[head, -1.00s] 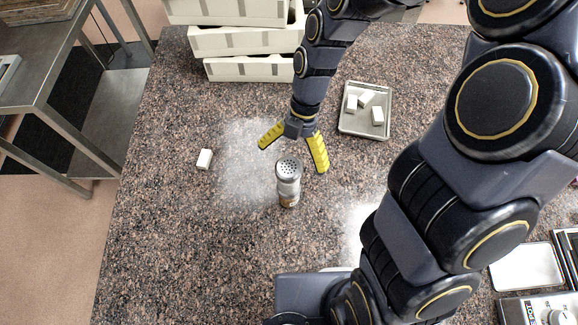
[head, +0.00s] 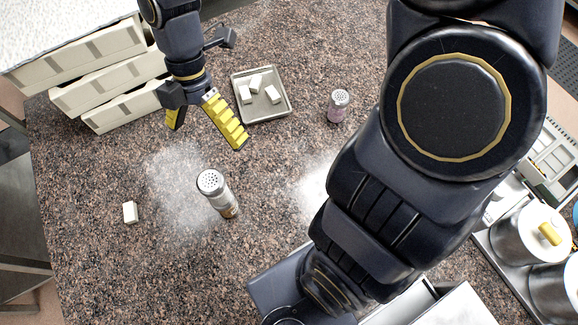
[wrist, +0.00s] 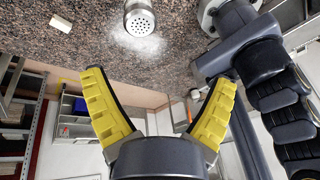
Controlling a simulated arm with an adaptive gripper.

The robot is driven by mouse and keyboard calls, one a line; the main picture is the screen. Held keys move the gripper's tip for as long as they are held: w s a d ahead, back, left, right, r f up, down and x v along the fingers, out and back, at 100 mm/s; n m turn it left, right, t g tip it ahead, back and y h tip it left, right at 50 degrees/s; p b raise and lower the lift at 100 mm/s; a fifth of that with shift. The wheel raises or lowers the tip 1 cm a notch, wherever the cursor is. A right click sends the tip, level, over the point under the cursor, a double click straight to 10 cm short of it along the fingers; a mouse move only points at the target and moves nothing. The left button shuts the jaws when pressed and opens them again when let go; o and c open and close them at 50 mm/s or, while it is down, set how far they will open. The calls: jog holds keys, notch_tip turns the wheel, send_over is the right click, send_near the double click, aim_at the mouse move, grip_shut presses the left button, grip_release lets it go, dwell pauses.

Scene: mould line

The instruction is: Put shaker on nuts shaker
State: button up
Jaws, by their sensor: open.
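A shaker (head: 222,201) with a perforated silver cap stands on the speckled counter, left of centre in the head view. Its cap shows at the top of the wrist view (wrist: 139,22). A second shaker (head: 338,108) with a silver cap and a pinkish body stands farther back, right of the tray. I cannot read either label, so I cannot tell which is the nuts shaker. The shakers stand well apart. My gripper (head: 208,137) has yellow fingers spread open and empty, behind the nearer shaker and not touching it. Its fingers also show in the wrist view (wrist: 160,76).
A metal tray (head: 262,118) holds several small white blocks. Another white block (head: 130,212) lies at the left. Cream bins (head: 85,60) are stacked at the back left. Metal canisters (head: 530,240) stand at the right.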

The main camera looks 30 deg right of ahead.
jog(key=s+d+r+m+t+h, duration=0.1)
jog(key=s+d+m, duration=0.2)
jog(key=m, duration=0.9)
jog(key=s+d+r+m, duration=0.2)
jog(key=s+d+m, duration=0.1)
jog(key=s+m, duration=0.7)
jog(key=m, duration=0.2)
jog(key=shift+s+d+m+t+h, duration=0.2)
jog(key=shift+m+t+h, duration=0.2)
